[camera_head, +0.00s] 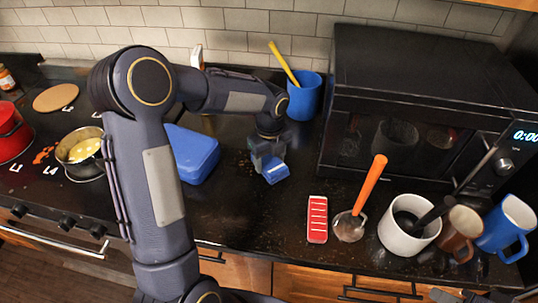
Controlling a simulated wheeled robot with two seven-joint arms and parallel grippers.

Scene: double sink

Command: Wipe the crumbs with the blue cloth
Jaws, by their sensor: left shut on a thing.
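My left gripper (269,157) reaches down over the black counter, left of the microwave. It is shut on the blue cloth (276,173), which shows as a small blue piece below the fingers, at or just above the counter. The fingers hide part of the cloth, and I cannot tell whether it touches the counter. Fine pale and brown specks show faintly on the dark counter, but they are too small to tell surely as crumbs.
A blue box (193,153) stands left of the gripper, and a blue cup (304,97) with a yellow utensil behind it. The black microwave (400,100) is at right. A red-and-white grater-like item (317,220) and a white mug (397,240) are in front. Counter (235,215) before the gripper is clear.

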